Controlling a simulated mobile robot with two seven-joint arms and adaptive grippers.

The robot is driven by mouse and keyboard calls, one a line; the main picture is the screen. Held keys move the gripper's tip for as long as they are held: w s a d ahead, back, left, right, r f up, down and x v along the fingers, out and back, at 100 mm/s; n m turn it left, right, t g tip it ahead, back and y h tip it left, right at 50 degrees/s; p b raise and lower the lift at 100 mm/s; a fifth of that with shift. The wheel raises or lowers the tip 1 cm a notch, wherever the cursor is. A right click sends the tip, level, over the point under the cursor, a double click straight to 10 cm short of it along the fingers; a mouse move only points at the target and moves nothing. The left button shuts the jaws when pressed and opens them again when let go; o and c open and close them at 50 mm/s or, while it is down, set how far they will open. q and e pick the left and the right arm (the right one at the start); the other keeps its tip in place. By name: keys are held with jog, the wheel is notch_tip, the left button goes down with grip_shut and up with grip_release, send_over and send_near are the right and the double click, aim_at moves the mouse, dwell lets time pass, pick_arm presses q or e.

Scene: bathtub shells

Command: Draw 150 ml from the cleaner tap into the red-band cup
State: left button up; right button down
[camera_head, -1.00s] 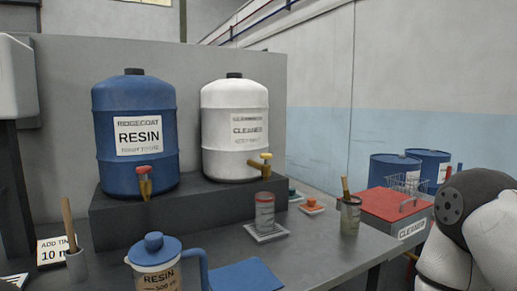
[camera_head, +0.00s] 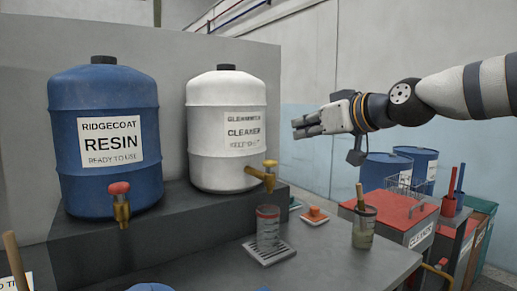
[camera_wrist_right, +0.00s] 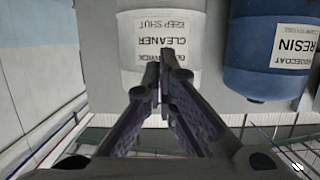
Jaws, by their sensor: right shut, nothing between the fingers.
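The white cleaner drum (camera_head: 226,130) stands on a dark step, with its yellow-handled tap (camera_head: 265,175) low on its right side. A clear cup with a red band (camera_head: 268,228) stands upright on a slatted tray (camera_head: 270,252) below the tap. I cannot tell whether it holds liquid. My right gripper (camera_head: 297,127) is shut and empty, raised to the right of the drum and above the tap, apart from both. In the right wrist view its closed fingers (camera_wrist_right: 163,85) cover part of the drum's upside-down label. My left gripper is out of view.
The blue resin drum (camera_head: 105,140) with a red-handled tap (camera_head: 120,200) stands left. A cup of murky liquid with a stick (camera_head: 363,230) stands right of the tray. An orange sponge-like block (camera_head: 314,215) lies behind. A red-topped cleaner bin (camera_head: 400,215) and blue barrels are beyond.

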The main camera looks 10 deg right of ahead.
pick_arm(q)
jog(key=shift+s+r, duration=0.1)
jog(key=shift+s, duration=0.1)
pick_arm(e)
jog(key=shift+s+d+r, duration=0.15)
jog(key=shift+s+r, duration=0.2)
jog(key=shift+s, duration=0.1)
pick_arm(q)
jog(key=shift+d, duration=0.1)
pick_arm(e)
jog(key=b, duration=0.1)
send_over(270, 163)
jog(key=d, duration=0.2)
notch_tip(270, 163, down, 4)
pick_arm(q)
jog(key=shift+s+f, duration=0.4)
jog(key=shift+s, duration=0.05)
pick_arm(e)
notch_tip(270, 163, down, 2)
jog(key=shift+s+a+f, duration=0.1)
jog(key=shift+a+f, duration=0.05)
jog(key=shift+f, duration=0.05)
